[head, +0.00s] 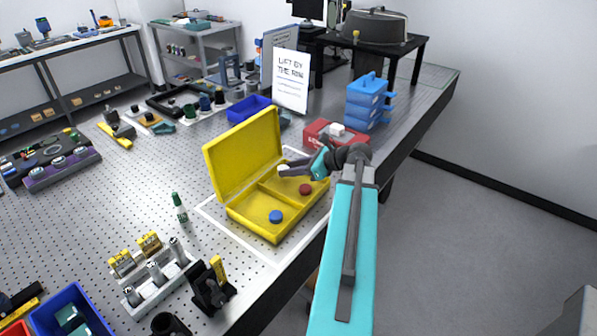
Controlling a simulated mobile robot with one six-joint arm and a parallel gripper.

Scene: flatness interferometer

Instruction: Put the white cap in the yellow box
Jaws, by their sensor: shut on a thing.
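The yellow box (247,221) stands open on the perforated table, its lid raised at the back left. Dividers split its inside into compartments. A blue cap (276,216) lies in the front compartment and a red cap (305,189) lies in a right-hand one. My gripper (287,169) reaches in from the right, over the far part of the box. It is shut on the white cap (283,169), which shows small at the fingertips. I cannot tell whether the cap touches the box floor or hangs above it.
A red box (318,138) with a white piece on it and stacked blue drawers (366,104) stand behind my gripper. A sign (291,82) and a blue bin (248,108) are behind the lid. A green-capped bottle (180,208) stands left of the box.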

